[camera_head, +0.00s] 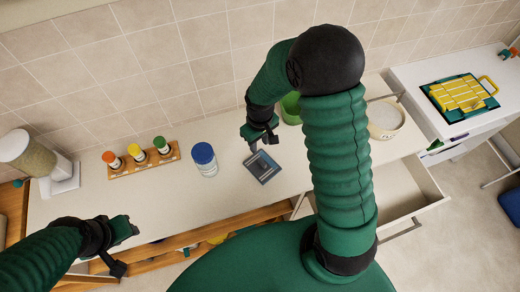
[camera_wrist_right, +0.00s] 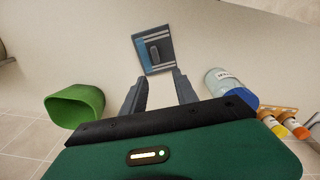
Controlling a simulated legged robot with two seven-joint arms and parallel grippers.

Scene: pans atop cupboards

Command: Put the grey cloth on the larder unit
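The grey cloth (camera_head: 262,166), a flat square with blue and pale stripes, lies on the white worktop (camera_head: 225,205). It also shows in the right wrist view (camera_wrist_right: 143,43), just beyond the fingertips. My right gripper (camera_head: 256,147) is above the worktop beside the cloth; its two fingers (camera_wrist_right: 160,85) are apart with nothing between them. My left gripper (camera_head: 128,231) is low at the left, in front of the worktop, and its fingers are too unclear to read. No label shows which piece is the larder unit; a separate white unit (camera_head: 410,78) stands at the right.
A blue-lidded jar (camera_head: 204,160), a spice rack (camera_head: 145,165) and a dispenser (camera_head: 65,175) stand left of the cloth. A green cup (camera_head: 290,107) and a pale bowl (camera_head: 386,117) stand behind. A drawer (camera_head: 405,190) is open.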

